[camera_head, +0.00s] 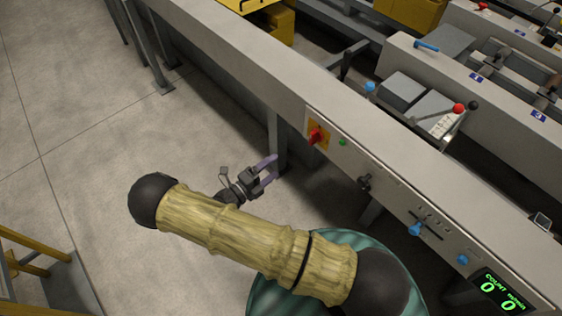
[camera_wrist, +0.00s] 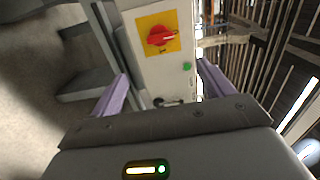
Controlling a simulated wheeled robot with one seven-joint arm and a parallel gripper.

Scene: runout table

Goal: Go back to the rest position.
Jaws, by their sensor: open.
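My gripper (camera_head: 266,171) has purple fingers and is open and empty. In the head view it hangs in free air in front of the runout table's front panel (camera_head: 390,205), to the left of the red rotary switch. In the wrist view my gripper (camera_wrist: 160,90) spreads its two purple fingers wide. The red switch (camera_wrist: 160,37) on its yellow plate shows beyond and between them, with a green button (camera_wrist: 187,66) beside it. No finger appears to touch the panel, and nothing is held.
A table leg (camera_head: 276,150) stands behind my gripper. Yellow railing (camera_head: 35,245) is at lower left. Concrete floor (camera_head: 85,110) is clear at left.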

